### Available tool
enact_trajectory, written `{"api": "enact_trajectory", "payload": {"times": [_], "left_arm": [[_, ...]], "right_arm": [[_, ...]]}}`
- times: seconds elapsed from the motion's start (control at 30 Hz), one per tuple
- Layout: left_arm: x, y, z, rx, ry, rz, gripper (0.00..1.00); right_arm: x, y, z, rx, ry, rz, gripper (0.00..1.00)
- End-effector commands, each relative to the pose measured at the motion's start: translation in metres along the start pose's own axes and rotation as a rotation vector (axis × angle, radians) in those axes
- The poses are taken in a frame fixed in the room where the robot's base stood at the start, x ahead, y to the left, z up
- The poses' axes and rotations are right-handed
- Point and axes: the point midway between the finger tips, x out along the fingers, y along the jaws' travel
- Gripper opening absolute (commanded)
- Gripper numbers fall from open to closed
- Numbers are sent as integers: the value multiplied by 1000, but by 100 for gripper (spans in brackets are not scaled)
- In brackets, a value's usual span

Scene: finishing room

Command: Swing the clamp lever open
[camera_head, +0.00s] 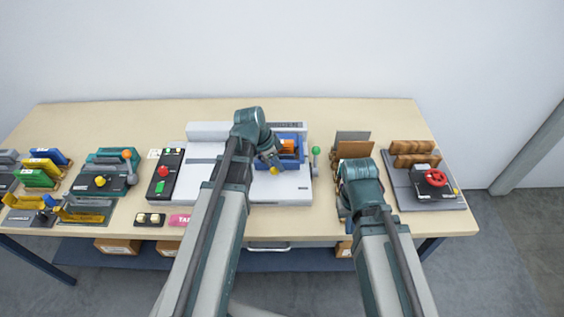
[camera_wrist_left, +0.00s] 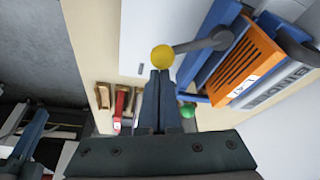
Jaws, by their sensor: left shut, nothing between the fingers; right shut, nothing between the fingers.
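The clamp lever is a grey arm (camera_wrist_left: 205,43) with a yellow ball knob (camera_wrist_left: 162,56). It is mounted at a blue fixture (camera_head: 290,160) holding an orange block (camera_wrist_left: 245,66). In the head view the yellow knob (camera_head: 274,171) shows at the fixture's front left. My left gripper (camera_wrist_left: 160,76) is shut and empty, its fingertips right by the knob. I cannot tell whether they touch it. In the head view my left gripper (camera_head: 271,160) is partly hidden by its wrist. My right arm (camera_head: 360,170) hangs over the table right of the fixture; its gripper is hidden.
A lever with a green ball (camera_head: 315,150) stands close right of the fixture. A black box with a red button (camera_head: 163,171) is left of the white base plate (camera_head: 210,181). Brown racks (camera_head: 354,149) and a red handwheel (camera_head: 436,178) are at the right. The table's back strip is clear.

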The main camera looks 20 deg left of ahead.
Motion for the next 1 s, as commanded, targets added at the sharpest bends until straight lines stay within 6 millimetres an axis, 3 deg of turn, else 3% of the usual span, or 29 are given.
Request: {"api": "enact_trajectory", "payload": {"times": [1.0], "left_arm": [[-6, 2, 5, -2, 0, -1, 0]], "right_arm": [[-4, 0, 0, 0, 0, 0, 0]]}}
